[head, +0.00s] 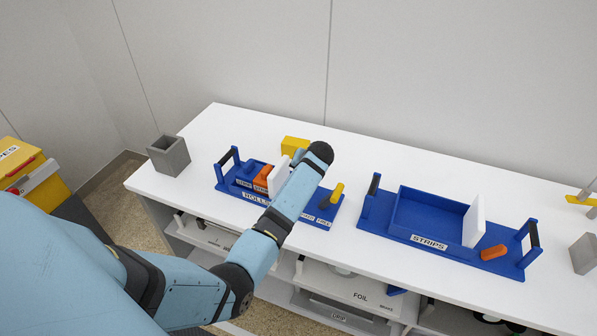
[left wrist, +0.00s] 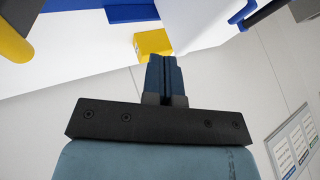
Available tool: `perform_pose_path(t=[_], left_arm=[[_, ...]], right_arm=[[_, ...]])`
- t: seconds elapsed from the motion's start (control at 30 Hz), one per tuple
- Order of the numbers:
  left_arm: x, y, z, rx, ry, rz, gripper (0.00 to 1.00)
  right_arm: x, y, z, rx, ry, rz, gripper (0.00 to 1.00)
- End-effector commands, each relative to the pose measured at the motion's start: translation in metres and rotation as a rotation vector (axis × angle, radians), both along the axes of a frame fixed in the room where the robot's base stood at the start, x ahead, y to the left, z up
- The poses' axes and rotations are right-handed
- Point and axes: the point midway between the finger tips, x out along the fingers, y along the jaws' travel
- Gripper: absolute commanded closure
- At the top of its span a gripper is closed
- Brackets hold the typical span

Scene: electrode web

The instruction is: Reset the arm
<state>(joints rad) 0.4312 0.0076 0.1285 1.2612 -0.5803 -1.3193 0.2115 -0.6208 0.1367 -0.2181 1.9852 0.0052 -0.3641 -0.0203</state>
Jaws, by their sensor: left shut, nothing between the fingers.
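My left arm (head: 290,200) comes in from the lower left of the head view and reaches over the front of the left blue tray. Its dark rounded end is near the yellow block. The yellow block (left wrist: 152,43) appears just beyond the fingertips there; I cannot tell the gap. My right gripper is in neither view.
The left blue tray (head: 222,182) holds orange, white and yellow parts, partly covered by my arm. The right blue tray (head: 375,215) has a STRIPS label, a white plate (head: 474,222) and an orange piece (head: 494,252). A grey open box (head: 168,156) stands at the table's left end. Shelves lie below.

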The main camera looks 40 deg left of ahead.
Motion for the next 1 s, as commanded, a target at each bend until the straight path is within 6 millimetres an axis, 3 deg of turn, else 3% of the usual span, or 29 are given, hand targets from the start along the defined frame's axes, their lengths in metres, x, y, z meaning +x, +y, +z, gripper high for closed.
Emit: perform_pose_path(t=[0.3,0.6,0.77,0.87,1.0], left_arm=[[-0.015,-0.027,0.039,0.001,0.0,0.001,1.0],[-0.018,-0.03,0.044,0.001,0.002,-0.002,1.0],[-0.036,-0.036,0.018,0.002,-0.023,-0.073,1.0],[-0.063,-0.049,-0.015,-0.006,-0.063,-0.179,1.0],[-0.115,-0.08,-0.057,-0.044,-0.147,-0.36,1.0]], right_arm=[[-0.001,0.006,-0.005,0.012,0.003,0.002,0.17],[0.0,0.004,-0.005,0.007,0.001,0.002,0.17],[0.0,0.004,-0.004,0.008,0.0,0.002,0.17],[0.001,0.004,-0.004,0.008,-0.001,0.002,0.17],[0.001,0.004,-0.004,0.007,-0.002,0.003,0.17]])
